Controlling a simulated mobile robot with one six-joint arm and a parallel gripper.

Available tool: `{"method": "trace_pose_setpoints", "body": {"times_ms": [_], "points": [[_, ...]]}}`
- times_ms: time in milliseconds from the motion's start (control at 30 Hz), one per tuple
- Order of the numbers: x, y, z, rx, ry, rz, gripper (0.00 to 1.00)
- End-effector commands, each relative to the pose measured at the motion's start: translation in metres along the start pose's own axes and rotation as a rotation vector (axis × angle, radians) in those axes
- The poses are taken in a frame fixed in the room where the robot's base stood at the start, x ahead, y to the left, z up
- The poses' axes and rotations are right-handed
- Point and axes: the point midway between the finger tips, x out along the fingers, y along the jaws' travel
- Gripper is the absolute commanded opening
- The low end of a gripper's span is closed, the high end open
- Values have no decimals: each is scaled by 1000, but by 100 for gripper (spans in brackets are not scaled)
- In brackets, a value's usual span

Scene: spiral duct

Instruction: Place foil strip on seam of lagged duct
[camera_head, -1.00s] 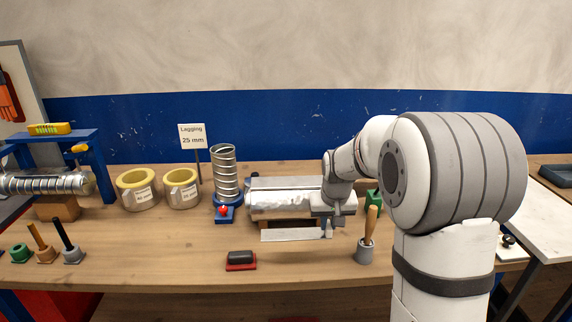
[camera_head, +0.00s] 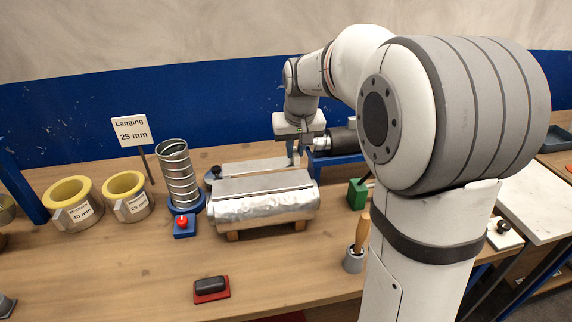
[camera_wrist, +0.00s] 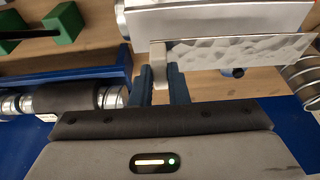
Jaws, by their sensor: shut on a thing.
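My gripper (camera_head: 293,158) is behind the lagged duct, near its right end, with the fingers pointing down. In the wrist view its blue fingers (camera_wrist: 164,88) are shut on a pale tab at one end of the foil strip (camera_wrist: 235,50). The strip is crinkled there and runs alongside the duct (camera_wrist: 215,16). In the head view the strip (camera_head: 255,166) shows as a pale band behind the duct. The lagged duct (camera_head: 265,208) lies on wooden supports, with crinkled silver foil in front and a smooth grey band on top. I cannot tell whether strip and duct touch.
A coiled spiral duct (camera_head: 178,175) stands left of the lagged duct. A dark block (camera_head: 211,286) lies in front. A brush pot (camera_head: 354,259) and green block (camera_head: 357,193) stand right.

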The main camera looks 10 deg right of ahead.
Motion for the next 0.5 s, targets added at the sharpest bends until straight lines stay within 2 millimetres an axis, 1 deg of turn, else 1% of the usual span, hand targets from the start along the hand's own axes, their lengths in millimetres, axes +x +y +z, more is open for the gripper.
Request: {"method": "trace_pose_setpoints", "body": {"times_ms": [33,167,333,400,500], "points": [[6,0,2,0,-2,0,0],[17,0,5,0,0,0,0],[40,0,12,0,-3,0,0],[47,0,13,0,0,0,0],[50,0,14,1,1,0,0]]}}
